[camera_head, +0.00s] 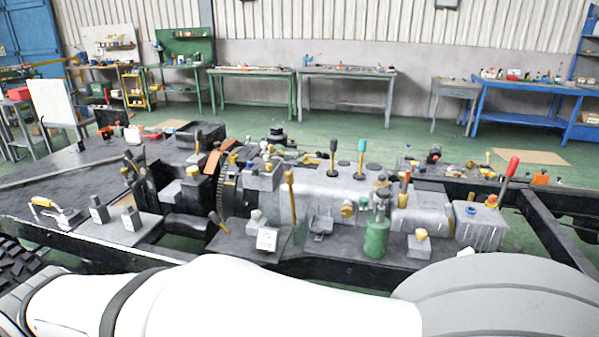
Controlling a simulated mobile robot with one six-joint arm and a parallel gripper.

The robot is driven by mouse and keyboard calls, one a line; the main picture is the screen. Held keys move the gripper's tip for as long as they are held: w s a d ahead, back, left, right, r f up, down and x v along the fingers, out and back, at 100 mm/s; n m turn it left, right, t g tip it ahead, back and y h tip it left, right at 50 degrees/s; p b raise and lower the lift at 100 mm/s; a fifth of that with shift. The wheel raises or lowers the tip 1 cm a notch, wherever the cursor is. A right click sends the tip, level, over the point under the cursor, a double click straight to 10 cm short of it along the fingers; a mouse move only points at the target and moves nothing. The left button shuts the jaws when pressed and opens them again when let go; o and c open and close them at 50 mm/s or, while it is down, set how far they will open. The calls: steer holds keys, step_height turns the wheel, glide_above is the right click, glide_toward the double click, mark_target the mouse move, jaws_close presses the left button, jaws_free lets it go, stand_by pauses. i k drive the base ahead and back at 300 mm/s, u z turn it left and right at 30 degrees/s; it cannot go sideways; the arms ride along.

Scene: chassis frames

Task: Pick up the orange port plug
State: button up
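I cannot tell for sure which thing is the orange port plug. A small orange block-like piece (540,178) sits at the far right of the chassis, beyond the red-handled lever. A flat, tilted orange-brown piece (213,160) stands left of centre beside the dark gear ring. A small orange-topped piece (405,175) stands upright on the grey housing, right of centre. All three are small in the head view. My gripper is not in view; only white and grey parts of my own arm show along the bottom edge.
The dark chassis frame (75,255) carries a grey gearbox housing (330,190), a green bottle (376,235), a red-handled lever (509,170) and several upright yellow and green-topped handles. Workbenches line the back wall, including a blue one (530,88). Green floor lies clear between.

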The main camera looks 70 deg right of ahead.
mark_target(492, 198)
steer(key=z, duration=4)
steer(key=i, duration=2.1)
steer(key=u, duration=0.1)
